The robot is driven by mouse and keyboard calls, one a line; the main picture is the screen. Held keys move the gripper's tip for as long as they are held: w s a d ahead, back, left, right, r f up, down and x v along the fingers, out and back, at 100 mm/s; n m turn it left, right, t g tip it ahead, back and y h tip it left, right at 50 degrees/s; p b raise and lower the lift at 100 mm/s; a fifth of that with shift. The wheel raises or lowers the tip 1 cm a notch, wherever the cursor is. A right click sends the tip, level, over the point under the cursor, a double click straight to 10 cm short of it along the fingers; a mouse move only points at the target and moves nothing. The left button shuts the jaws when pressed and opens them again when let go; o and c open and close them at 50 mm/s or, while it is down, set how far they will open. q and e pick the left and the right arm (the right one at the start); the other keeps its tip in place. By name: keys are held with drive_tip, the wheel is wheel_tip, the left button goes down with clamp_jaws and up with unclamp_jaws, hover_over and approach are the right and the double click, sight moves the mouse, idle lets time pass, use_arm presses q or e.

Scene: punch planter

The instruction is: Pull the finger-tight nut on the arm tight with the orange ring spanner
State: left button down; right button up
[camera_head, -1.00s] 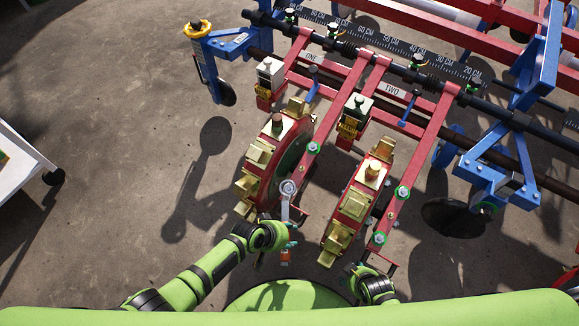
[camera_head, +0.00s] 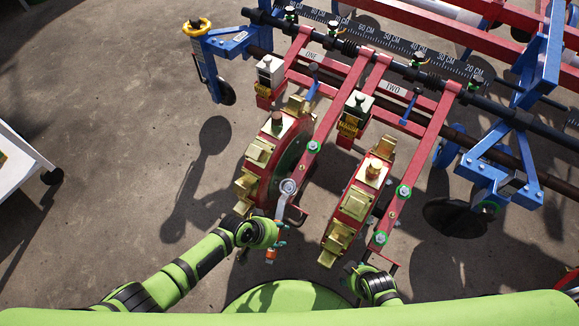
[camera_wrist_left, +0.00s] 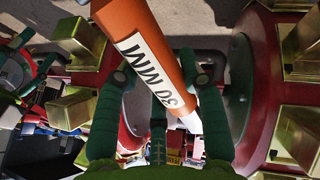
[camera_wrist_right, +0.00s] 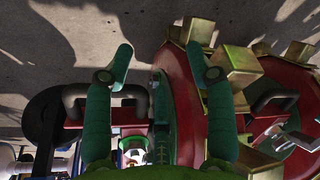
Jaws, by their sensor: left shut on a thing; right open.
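The spanner's grey ring end (camera_head: 288,187) lies at the lower end of the red arm (camera_head: 325,125) of unit ONE, appearing to be around the nut there. The nut is mostly hidden, so I cannot tell how fully the ring seats. The spanner's orange handle (camera_wrist_left: 150,50), marked 30 MM, shows large in the left wrist view. My left gripper (camera_head: 275,240) is shut on this handle, below and left of the ring. My right gripper (camera_wrist_right: 160,65) is open and empty; in the head view it is near the bottom, below unit TWO.
Red wheels with brass blocks stand beside the arms, unit ONE's (camera_head: 265,160) and unit TWO's (camera_head: 355,205). A blue frame (camera_head: 505,150) is at right, a white cart (camera_head: 20,165) at left.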

use_arm(q)
drive_tip(key=shift+r, duration=0.1)
use_arm(e)
drive_tip(key=shift+s, duration=0.35)
drive_tip(key=shift+f, duration=0.1)
use_arm(q)
drive_tip(key=shift+w+f, duration=0.1)
drive_tip(key=shift+f, duration=0.1)
use_arm(e)
drive_tip(key=shift+w+f, duration=0.15)
drive_tip(key=shift+w, duration=0.05)
